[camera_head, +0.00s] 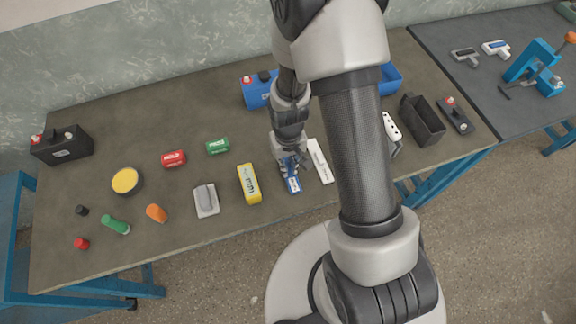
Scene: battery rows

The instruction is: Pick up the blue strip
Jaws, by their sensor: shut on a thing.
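The blue strip (293,184) is a narrow blue piece with a pale label near the middle of the brown table (140,219). My gripper (288,162) reaches down from above and is shut on the strip's far part. The fingers hide that far end. I cannot tell whether the strip touches the table or is slightly above it.
A white strip (320,161) lies close to the right of the blue strip. A yellow box (249,184) lies to its left. A blue battery (255,92) stands behind my gripper. A black open bin (423,121) stands at right.

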